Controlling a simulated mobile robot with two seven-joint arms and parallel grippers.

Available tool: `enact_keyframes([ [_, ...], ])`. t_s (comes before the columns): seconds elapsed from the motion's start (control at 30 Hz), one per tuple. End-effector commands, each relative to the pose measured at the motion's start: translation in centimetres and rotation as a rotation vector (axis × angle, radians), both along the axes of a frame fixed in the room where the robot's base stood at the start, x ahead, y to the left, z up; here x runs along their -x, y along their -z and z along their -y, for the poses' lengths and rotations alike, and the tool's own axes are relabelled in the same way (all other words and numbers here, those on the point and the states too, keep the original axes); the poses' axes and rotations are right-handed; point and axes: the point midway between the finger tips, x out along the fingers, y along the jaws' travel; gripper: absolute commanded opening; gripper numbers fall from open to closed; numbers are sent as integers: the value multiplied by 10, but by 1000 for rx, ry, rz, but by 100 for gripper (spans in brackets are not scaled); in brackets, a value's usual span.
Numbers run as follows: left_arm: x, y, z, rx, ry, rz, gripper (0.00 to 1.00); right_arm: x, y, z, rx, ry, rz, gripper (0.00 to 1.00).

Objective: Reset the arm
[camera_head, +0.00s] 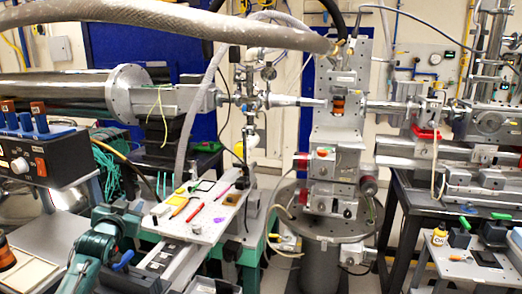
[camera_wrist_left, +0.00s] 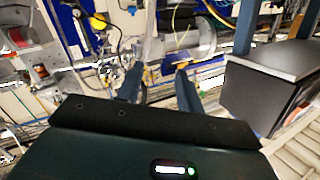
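My left arm, teal and dark, rises from the lower left of the head view. My left gripper (camera_head: 125,206) is at its upper end, small and partly lost against the clutter, left of the white bench plate. In the left wrist view the two dark fingers of my left gripper (camera_wrist_left: 157,76) stand apart, with nothing held between them. Beyond them are the pipes and fittings of the beamline. A teal part at the right edge of the head view may be my right arm. No right gripper fingers show.
A white bench plate (camera_head: 203,212) carries small coloured tools. A dark control box (camera_head: 40,150) with blue knobs stands at left. A steel beamline column (camera_head: 338,130) rises in the middle.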

Motion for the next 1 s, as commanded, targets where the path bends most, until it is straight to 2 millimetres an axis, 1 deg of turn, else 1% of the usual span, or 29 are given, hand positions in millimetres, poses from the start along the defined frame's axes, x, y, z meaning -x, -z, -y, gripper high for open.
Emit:
enact_keyframes([
  [0.03, 1, -7, 1, -21, 3, 52, 37, 0, 2, 1, 5, 1, -4, 36],
  [0.07, 9, 14, 10, -14, 15, 18, 37, 0, 2, 1, 3, 1, -2, 36],
  [0.1, 17, 29, 18, -10, 30, -4, 37, 0, 2, 1, 3, 1, -2, 36],
  [0.17, 30, 51, 31, -4, 50, -30, 37, 0, 1, 1, 3, 1, -2, 36],
  [0.2, 39, 65, 38, -1, 63, -48, 37, 0, 1, 1, 3, 1, -2, 36],
  [0.27, 55, 87, 51, 7, 83, -77, 37, 0, 1, 1, 2, 1, -1, 36],
  [0.3, 67, 103, 60, 13, 98, -100, 37, 0, 1, 1, 2, 1, -1, 36],
  [0.37, 88, 126, 75, 25, 122, -135, 37, 0, 1, 1, 2, 1, -1, 36],
  [0.4, 105, 143, 86, 35, 138, -160, 37, 0, 1, 1, 2, 1, -1, 36],
  [0.47, 132, 166, 102, 54, 163, -199, 37, 0, 1, 0, 2, 1, -1, 36],
  [0.5, 153, 182, 113, 69, 179, -228, 37, 0, 1, 0, 2, 1, -1, 36],
  [0.57, 187, 204, 131, 95, 204, -272, 37, 0, 1, 0, 2, 1, -1, 36],
  [0.6, 211, 217, 143, 117, 219, -303, 37, 0, 1, 0, 2, 1, -1, 36],
  [0.67, 248, 232, 159, 149, 239, -348, 37, 0, 1, 0, 2, 1, -1, 36],
  [0.7, 272, 240, 169, 172, 249, -376, 37, 0, 1, 0, 2, 1, -1, 36],
  [0.77, 305, 248, 183, 205, 262, -414, 37, 0, 1, 0, 2, 1, -1, 36],
  [0.8, 324, 252, 190, 225, 268, -436, 37, 0, 1, 0, 2, 1, -1, 36],
  [0.9, 363, 256, 203, 267, 275, -482, 37, 0, 1, 0, 2, 1, -1, 36],
  [1.0, 385, 256, 211, 294, 278, -508, 37, 0, 1, 1, 2, 1, -1, 36],
])
